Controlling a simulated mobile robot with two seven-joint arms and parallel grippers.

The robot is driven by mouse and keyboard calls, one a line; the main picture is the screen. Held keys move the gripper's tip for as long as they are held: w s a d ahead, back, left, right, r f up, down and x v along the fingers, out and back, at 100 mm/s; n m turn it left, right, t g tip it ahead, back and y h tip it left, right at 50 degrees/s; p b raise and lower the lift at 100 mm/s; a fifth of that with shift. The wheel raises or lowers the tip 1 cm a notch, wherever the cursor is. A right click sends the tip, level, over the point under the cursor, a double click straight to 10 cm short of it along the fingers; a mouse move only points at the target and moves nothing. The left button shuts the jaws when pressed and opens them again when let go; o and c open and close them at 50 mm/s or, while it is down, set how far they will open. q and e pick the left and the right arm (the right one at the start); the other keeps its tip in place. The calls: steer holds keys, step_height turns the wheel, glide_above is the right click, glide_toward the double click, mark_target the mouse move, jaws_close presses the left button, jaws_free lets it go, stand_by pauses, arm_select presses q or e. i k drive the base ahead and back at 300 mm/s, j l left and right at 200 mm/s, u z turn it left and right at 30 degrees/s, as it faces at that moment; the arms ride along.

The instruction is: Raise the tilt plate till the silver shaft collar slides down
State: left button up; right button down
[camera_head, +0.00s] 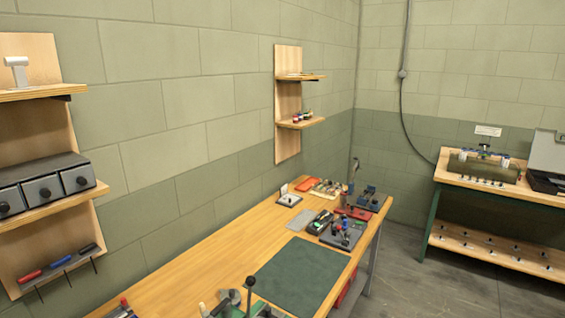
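Neither of my grippers is in view. I cannot pick out the silver shaft collar at this size. A flat grey plate (300,219) lies on the wooden workbench (215,262), left of a black tray of small parts (320,222). A small dark base with a white upright piece (289,198) stands behind the grey plate, near the wall. I cannot tell which of these, if any, is the tilt plate.
A dark green mat (299,275) lies bare in the bench's middle. A tool with a black-knobbed lever (250,290) is cut off at the bottom edge. Small fixtures crowd the bench's far end. A second bench (500,185) stands at the right, across open floor.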

mark_target(293, 197)
steer(key=i+j, duration=0.1)
steer(key=i, duration=0.3)
steer(key=i+j+z, duration=0.1)
steer(key=i, duration=0.35)
steer(key=i+j, duration=0.2)
steer(key=i, duration=0.2)
